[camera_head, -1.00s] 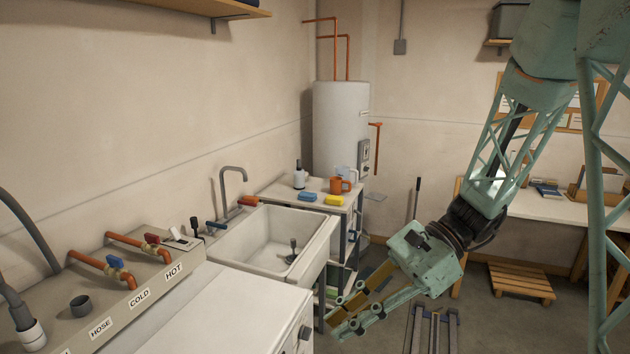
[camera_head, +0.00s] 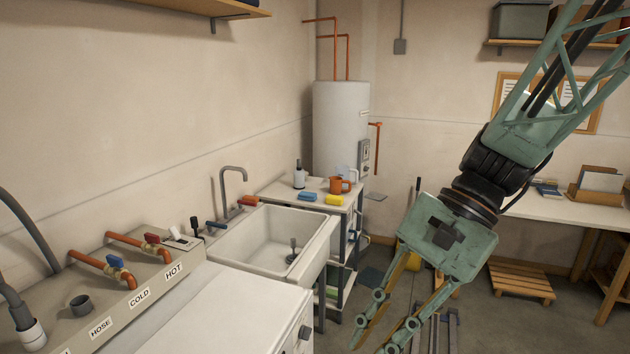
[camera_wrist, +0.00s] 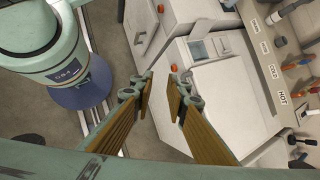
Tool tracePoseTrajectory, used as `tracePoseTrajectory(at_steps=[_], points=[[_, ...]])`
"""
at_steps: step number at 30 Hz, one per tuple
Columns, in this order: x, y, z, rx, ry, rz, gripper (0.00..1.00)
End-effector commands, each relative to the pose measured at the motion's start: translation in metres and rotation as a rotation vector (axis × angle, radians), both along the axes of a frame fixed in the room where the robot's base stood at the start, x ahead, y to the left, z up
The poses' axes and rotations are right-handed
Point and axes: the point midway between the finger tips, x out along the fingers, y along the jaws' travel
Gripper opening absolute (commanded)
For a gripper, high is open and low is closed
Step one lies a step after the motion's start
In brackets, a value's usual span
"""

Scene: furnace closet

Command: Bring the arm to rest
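My gripper (camera_head: 374,344) hangs from the teal arm at the lower right of the head view, in front of the sink's right side, with its fingers pointing down and slightly left. In the wrist view my gripper (camera_wrist: 161,85) shows two tan-padded fingers with a clear gap and nothing between them. It is open and empty. The fingertips appear over the floor and the white appliance, touching nothing that I can see. My own base (camera_wrist: 40,45) fills the upper left of the wrist view.
A white sink (camera_head: 318,238) stands left of the gripper, beside a white appliance (camera_head: 215,320) and a ledge with labelled valves (camera_head: 120,275). A shelf cart holds an orange mug (camera_head: 338,185). A wooden pallet (camera_head: 520,281) lies right; a workbench (camera_head: 570,212) stands behind.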

Motion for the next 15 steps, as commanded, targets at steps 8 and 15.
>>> tracePoseTrajectory(at_steps=[8,15], points=[[-0.024,-0.014,0.013,-0.072,-0.110,0.095,0.14],[-0.043,-0.027,0.024,-0.137,-0.205,0.175,0.14]])
